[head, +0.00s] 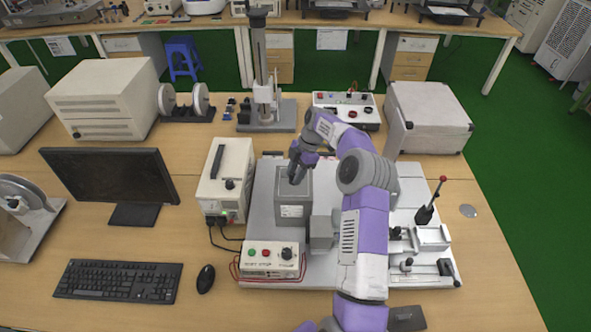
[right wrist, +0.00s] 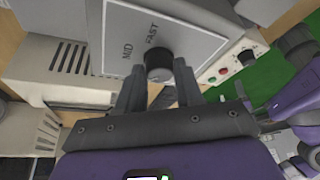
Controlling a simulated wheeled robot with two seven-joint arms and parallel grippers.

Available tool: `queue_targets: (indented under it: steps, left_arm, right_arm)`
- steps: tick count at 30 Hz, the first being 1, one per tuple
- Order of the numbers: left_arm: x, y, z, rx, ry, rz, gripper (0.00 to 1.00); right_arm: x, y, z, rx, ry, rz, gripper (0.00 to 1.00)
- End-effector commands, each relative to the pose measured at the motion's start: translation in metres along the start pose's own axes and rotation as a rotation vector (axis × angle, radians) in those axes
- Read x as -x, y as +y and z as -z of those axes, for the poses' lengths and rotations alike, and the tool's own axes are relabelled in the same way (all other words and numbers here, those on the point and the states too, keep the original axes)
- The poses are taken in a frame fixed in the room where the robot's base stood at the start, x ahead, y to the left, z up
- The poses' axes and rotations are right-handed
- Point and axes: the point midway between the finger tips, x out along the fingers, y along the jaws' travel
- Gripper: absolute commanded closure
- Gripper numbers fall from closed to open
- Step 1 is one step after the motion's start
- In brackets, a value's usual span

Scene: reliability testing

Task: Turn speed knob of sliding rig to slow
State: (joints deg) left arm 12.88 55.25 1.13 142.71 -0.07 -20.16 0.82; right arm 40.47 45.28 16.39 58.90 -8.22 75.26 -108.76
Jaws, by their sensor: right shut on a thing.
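The speed knob (right wrist: 159,64) is a dark round knob on a light grey panel (right wrist: 150,25) in the right wrist view. The words MID and FAST show beside it; no SLOW mark is visible, and I cannot read the knob's pointer. In the head view, the panel appears to be the top of a grey box (head: 292,211) on the sliding rig's light baseplate (head: 259,210). My right gripper (head: 295,175) reaches down onto it, with its fingers (right wrist: 159,72) shut on the knob's sides, hiding it in the head view. My left gripper is not in view.
A beige power unit (head: 212,190) stands left of the grey box. A button box (head: 270,260) with wires is in front. A red-tipped lever (head: 430,205) and clamp parts are to the right. A monitor (head: 110,175), keyboard (head: 118,281) and mouse (head: 206,279) lie left.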

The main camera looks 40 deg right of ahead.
Motion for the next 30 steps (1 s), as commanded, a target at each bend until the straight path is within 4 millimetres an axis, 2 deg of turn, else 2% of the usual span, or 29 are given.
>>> queue_targets:
  steps: [12,30]
  left_arm:
    - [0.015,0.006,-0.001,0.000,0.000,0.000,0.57]
    - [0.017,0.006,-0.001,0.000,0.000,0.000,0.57]
  right_arm:
    - [-0.001,0.001,0.000,0.200,-0.001,0.086,0.95]
    - [-0.001,0.001,-0.001,0.236,-0.002,0.100,0.95]
